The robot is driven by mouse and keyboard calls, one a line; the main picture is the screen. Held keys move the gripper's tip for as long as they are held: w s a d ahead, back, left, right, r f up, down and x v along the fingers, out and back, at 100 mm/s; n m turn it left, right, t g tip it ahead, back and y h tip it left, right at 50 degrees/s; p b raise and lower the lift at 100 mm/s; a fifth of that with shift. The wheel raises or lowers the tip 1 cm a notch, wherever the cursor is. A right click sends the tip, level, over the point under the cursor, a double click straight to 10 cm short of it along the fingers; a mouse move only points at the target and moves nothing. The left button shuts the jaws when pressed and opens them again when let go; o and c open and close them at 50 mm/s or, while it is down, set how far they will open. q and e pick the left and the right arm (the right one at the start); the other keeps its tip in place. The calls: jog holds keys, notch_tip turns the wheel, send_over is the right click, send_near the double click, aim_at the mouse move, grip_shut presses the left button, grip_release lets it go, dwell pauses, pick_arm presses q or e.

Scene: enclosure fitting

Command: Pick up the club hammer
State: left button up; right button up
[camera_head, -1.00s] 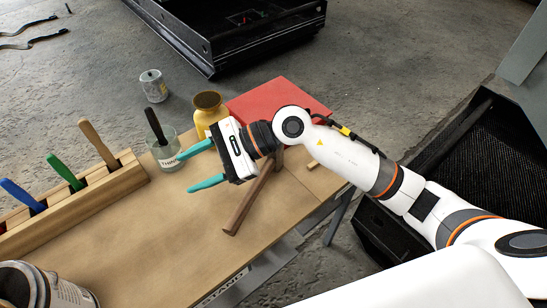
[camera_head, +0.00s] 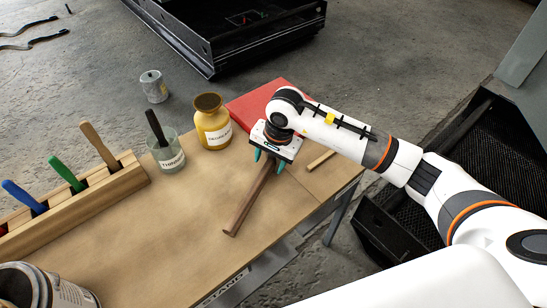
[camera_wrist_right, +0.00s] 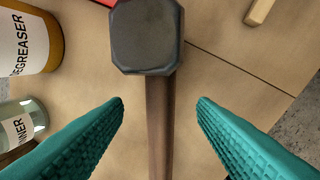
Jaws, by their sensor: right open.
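The club hammer (camera_head: 249,198) lies on the wooden workbench, its brown wooden handle running toward the front left in the head view. Its dark metal head (camera_wrist_right: 147,37) shows at the top of the right wrist view, but my gripper hides it in the head view. My right gripper (camera_head: 271,165) points down over the hammer near its head. In the right wrist view its teal fingers (camera_wrist_right: 161,103) are open, one on each side of the handle (camera_wrist_right: 160,125), with gaps on both sides. My left gripper is not in view.
A yellow degreaser bottle (camera_head: 212,125) and a thinner jar (camera_head: 168,155) stand left of my gripper. A red object (camera_head: 250,106) lies behind it. A wooden rack (camera_head: 80,205) holds tools at left. A short wooden stick (camera_head: 321,159) lies at right. The bench's front middle is clear.

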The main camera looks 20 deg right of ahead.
aim_at(268, 165)
jog(key=f, duration=0.3)
jog(key=w+f+p, duration=0.1)
jog(key=f, duration=0.1)
jog(key=shift+a+f, duration=0.1)
jog(key=shift+a, duration=0.15)
jog(key=shift+s, duration=0.1)
jog(key=shift+c, duration=0.2)
grip_shut()
